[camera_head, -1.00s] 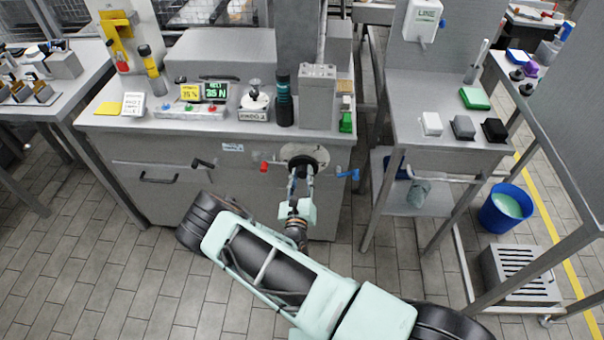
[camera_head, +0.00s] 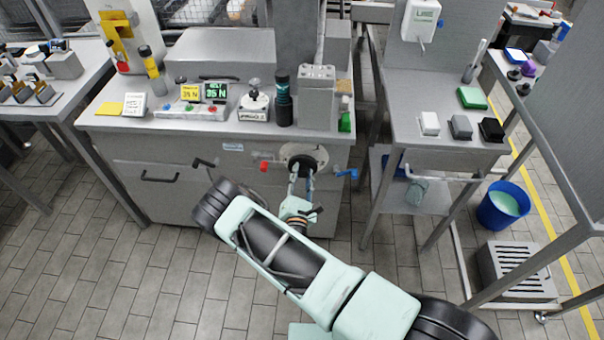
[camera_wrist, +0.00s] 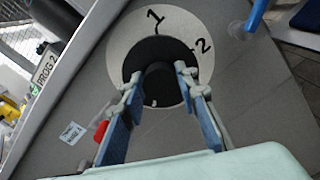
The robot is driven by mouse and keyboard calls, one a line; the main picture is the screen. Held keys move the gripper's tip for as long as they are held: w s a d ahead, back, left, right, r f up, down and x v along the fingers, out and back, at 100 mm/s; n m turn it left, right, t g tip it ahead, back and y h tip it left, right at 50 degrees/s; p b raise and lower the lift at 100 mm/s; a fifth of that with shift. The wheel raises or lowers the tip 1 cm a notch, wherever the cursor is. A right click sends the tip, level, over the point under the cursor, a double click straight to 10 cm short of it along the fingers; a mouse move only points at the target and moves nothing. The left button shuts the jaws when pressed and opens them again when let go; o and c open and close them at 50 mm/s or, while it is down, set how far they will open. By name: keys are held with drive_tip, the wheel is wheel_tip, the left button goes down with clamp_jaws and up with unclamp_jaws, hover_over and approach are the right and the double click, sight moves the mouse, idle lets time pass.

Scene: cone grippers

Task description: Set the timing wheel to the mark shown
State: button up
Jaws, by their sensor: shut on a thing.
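The timing wheel is a black disc with a raised round knob (camera_wrist: 160,82) on a pale round dial (camera_wrist: 128,28) marked 1 and 2. The 1 is at the top of the dial and the 2 at the upper right in the wrist view. A small white spot shows low on the black wheel. The dial (camera_head: 291,153) is on the grey cabinet's front in the head view. My gripper (camera_wrist: 160,78) is shut on the knob, one finger on each side; it also shows in the head view (camera_head: 302,172). A white sign (camera_head: 253,115) reads PROG. 2.
A red handle (camera_head: 264,167) is left of the dial and a blue one (camera_head: 346,173) right of it. A black crank (camera_head: 204,163) sticks out further left. A blue bucket (camera_head: 503,206) stands on the floor at right.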

drive_tip(key=shift+m, duration=1.1)
drive_tip(key=o, duration=1.1)
drive_tip(key=shift+o, duration=0.2)
drive_tip(key=s, duration=1.2)
drive_tip(key=shift+a, duration=0.15)
